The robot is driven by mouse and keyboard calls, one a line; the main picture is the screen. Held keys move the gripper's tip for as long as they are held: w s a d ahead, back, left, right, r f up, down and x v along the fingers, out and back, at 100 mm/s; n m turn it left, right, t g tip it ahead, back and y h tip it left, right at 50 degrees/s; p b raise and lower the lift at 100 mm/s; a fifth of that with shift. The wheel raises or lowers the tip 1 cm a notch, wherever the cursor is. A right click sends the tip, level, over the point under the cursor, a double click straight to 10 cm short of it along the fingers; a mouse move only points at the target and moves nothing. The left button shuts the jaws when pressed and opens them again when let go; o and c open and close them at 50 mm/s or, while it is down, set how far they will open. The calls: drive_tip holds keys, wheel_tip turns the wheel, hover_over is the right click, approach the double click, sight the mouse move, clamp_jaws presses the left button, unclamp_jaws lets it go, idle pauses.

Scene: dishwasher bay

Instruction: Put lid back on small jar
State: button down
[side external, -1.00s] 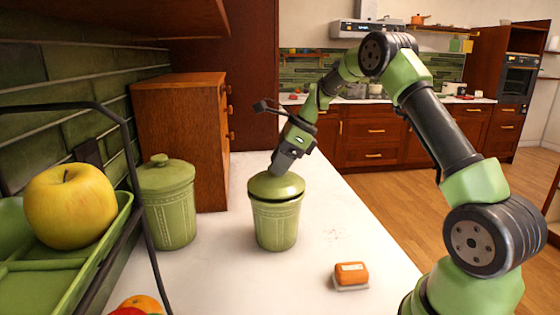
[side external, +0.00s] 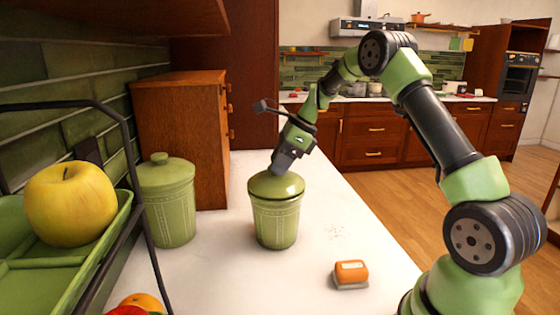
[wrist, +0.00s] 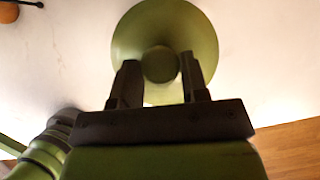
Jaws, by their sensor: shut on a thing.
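The small green jar (side external: 275,226) stands upright on the white counter. Its green lid (side external: 287,186) sits over the jar's mouth, looking nearly level, with no clear gap at the rim. My gripper (side external: 279,168) comes down from above and is shut on the lid's knob. In the wrist view the round lid (wrist: 136,38) fills the top middle, and its knob (wrist: 160,65) lies between the two fingers of my gripper (wrist: 160,80). The lid hides the jar in that view.
A second lidded green jar (side external: 168,205) stands to the left by the wooden cabinet (side external: 182,135). A green rack with a yellow apple (side external: 70,203) is at the far left. An orange-topped block (side external: 351,273) lies at front right. Counter around the jar is clear.

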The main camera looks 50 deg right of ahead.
idle(0.4)
drive_tip(key=shift+c, duration=0.4)
unclamp_jaws()
drive_tip(key=shift+r, duration=2.25)
drive_tip(key=shift+c, duration=0.4)
clamp_jaws()
drive_tip(key=shift+f, duration=0.35)
